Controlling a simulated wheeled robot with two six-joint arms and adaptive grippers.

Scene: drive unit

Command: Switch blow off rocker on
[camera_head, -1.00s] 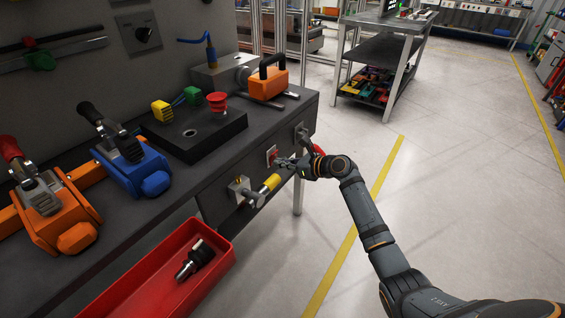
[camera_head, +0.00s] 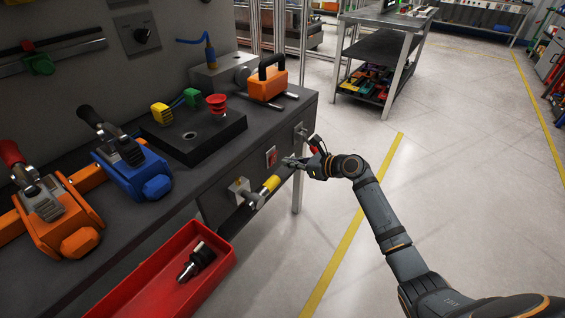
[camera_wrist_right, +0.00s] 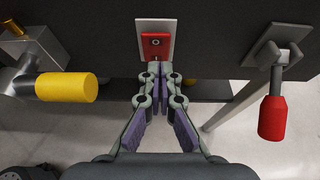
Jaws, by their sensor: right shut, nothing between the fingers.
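The blow off rocker (camera_head: 271,157) is a small red switch in a pale plate on the front face of the dark bench. In the right wrist view the rocker (camera_wrist_right: 156,44) is upright at top centre, with a round mark on its upper part. Its lower edge is partly hidden by my fingertips, and I cannot tell which way it is tipped. My right gripper (camera_head: 287,161) is shut and empty, just in front of the rocker, with a small gap in the head view. Its fingers (camera_wrist_right: 157,72) meet below the red face. My left gripper is not in view.
A yellow-handled valve (camera_head: 270,185) sits left of the rocker in the wrist view, and a red-handled lever (camera_wrist_right: 273,110) right of it. A red bin (camera_head: 175,275) stands below the bench front. Clear floor lies to the right.

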